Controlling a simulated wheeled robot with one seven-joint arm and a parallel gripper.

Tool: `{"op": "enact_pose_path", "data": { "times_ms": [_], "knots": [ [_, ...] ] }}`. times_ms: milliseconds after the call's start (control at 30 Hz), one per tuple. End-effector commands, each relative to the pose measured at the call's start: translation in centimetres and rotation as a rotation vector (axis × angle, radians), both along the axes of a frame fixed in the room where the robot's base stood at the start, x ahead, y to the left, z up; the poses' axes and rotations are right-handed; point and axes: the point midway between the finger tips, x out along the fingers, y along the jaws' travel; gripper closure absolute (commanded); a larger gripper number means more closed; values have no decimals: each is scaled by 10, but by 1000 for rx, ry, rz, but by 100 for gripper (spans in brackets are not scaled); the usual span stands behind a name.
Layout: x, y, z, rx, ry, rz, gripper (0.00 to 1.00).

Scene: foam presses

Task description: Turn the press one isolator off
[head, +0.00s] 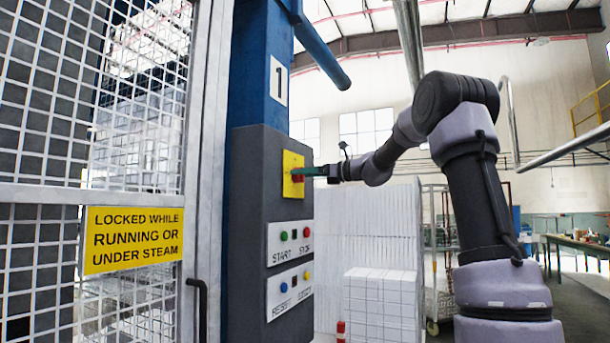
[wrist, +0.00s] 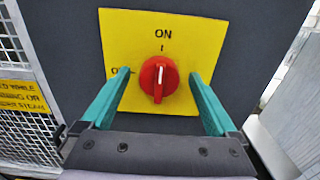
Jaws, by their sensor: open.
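The press one isolator is a red rotary knob (wrist: 159,79) on a yellow plate (wrist: 205,35), set in a dark grey control box. In the wrist view its white mark stands about upright, in line with the ON label above. The OFF label at the left is partly hidden by a finger. My gripper (wrist: 158,75) is open, its two teal fingers on either side of the knob with gaps between. In the head view my gripper (head: 306,171) reaches the yellow plate (head: 293,160) from the right; the knob is mostly hidden there.
Below the plate are a START and STOP panel (head: 290,243) and a RESET panel (head: 290,291). A mesh gate (head: 40,240) with a yellow warning sign (head: 133,239) and a handle (head: 198,290) stands at the left. White stacked blocks (head: 380,300) stand behind my arm.

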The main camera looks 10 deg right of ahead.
Motion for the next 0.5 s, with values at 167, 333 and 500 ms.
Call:
{"op": "enact_pose_path", "data": {
  "times_ms": [167, 333, 500],
  "knots": [
    [0, 0, 0, 0, 0, 0, 6],
    [0, 0, 0, -1, -1, 0, 52],
    [0, 0, 0, -1, -1, 0, 91]
  ]
}}
